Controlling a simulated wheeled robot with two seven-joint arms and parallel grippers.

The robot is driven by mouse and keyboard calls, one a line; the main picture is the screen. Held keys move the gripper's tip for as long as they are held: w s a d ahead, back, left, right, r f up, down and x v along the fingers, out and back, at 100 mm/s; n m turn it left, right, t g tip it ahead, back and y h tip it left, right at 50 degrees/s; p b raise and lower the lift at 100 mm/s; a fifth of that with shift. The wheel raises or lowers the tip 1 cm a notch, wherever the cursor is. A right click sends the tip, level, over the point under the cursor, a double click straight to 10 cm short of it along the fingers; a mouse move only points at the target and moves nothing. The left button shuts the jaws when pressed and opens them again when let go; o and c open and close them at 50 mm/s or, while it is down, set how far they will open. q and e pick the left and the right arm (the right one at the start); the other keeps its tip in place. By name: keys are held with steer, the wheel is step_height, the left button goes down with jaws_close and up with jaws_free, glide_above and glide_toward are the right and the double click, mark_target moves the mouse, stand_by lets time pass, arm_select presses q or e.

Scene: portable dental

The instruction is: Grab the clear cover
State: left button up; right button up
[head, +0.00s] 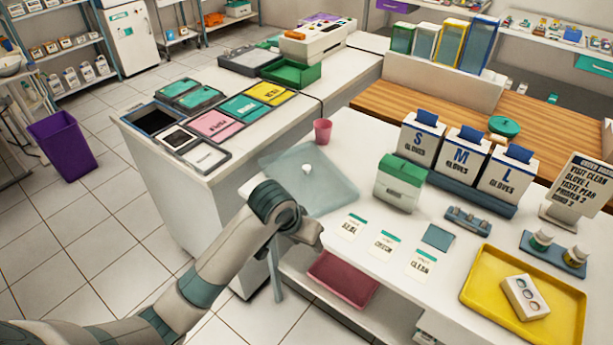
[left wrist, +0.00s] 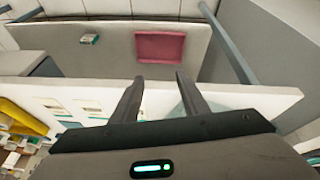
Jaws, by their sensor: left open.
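The clear cover (head: 325,185) is a flat, see-through bluish sheet with a small white knob (head: 307,168). In the head view it lies at the left front corner of the white counter. My left wrist hides part of its near edge. My left gripper (head: 312,237) is just in front of the cover, at the counter's front edge, and is apart from the knob. In the left wrist view the gripper (left wrist: 156,85) is open with nothing between its two dark fingers. A pale bluish patch by one finger may be the cover. My right gripper is not in view.
A pink cup (head: 323,131) stands behind the cover. A green-and-white box (head: 400,182) and several labelled cards stand or lie to its right. A red tray (head: 343,279) is on the lower shelf. A yellow tray (head: 480,275) lies at the right. Glove boxes stand farther back.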

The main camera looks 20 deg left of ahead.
arm_select(q)
steer(key=w+a+r+n+y, duration=0.1)
steer(key=w+a+r, duration=0.2)
steer(key=w+r, duration=0.4)
steer(key=w+a+r+n+y, duration=0.1)
steer(key=w+a+r, duration=0.2)
steer(key=w+r, duration=0.5)
step_height(320, 180, up, 6)
steer(key=shift+w+r, duration=0.15)
steer(key=shift+r, duration=0.05)
steer(key=shift+f, duration=0.15)
steer(key=p+x, duration=0.2)
steer(key=x, duration=0.9)
steer(key=shift+w, duration=0.2)
steer(key=shift+w+f, duration=0.15)
steer(key=shift+f, duration=0.25)
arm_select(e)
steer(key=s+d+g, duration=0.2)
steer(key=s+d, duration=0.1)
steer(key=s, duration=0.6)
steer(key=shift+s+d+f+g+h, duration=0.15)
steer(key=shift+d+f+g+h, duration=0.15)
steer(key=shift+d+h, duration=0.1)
